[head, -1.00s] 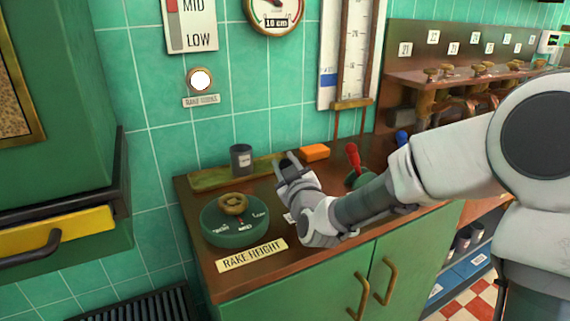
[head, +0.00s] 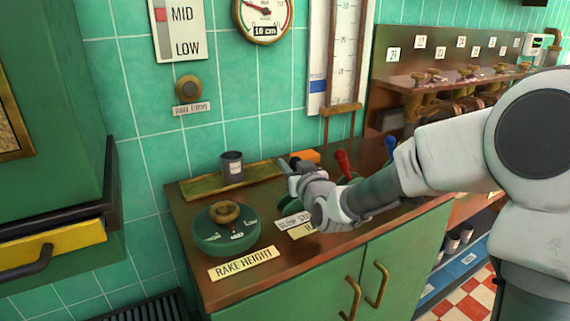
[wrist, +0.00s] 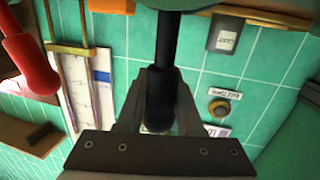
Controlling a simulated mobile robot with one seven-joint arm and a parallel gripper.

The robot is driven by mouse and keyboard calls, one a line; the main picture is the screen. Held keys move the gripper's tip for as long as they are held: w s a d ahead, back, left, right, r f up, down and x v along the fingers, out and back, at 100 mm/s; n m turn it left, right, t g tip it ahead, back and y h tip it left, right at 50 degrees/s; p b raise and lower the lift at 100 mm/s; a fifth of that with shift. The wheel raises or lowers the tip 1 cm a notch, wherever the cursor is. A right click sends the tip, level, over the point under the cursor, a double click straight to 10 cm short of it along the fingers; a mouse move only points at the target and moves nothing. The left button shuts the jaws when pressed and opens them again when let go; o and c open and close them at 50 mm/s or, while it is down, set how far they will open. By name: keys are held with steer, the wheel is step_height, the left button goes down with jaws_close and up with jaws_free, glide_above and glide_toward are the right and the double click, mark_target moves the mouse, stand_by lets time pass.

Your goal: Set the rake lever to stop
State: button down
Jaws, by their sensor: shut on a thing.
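In the wrist view the black-handled lever (wrist: 166,45) stands between the two fingers of my gripper (wrist: 160,100), which are shut on it. In the head view my gripper (head: 287,166) is over the counter, left of the red lever (head: 343,162), and hides most of the lever it holds. A white plate (head: 293,221) with partly covered lettering, seemingly starting "SLOW ST", lies in front of it. The round rake lamp (head: 188,88) on the wall is dark; it also shows unlit in the wrist view (wrist: 219,108).
A rake height dial (head: 226,240) is at the counter's left. A dark cup (head: 232,168) and an orange block (head: 306,156) sit behind.

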steer(key=shift+w+d, duration=0.1)
steer(key=c, duration=0.6)
jaws_free()
steer(key=shift+o, duration=0.2)
steer(key=shift+s, duration=0.2)
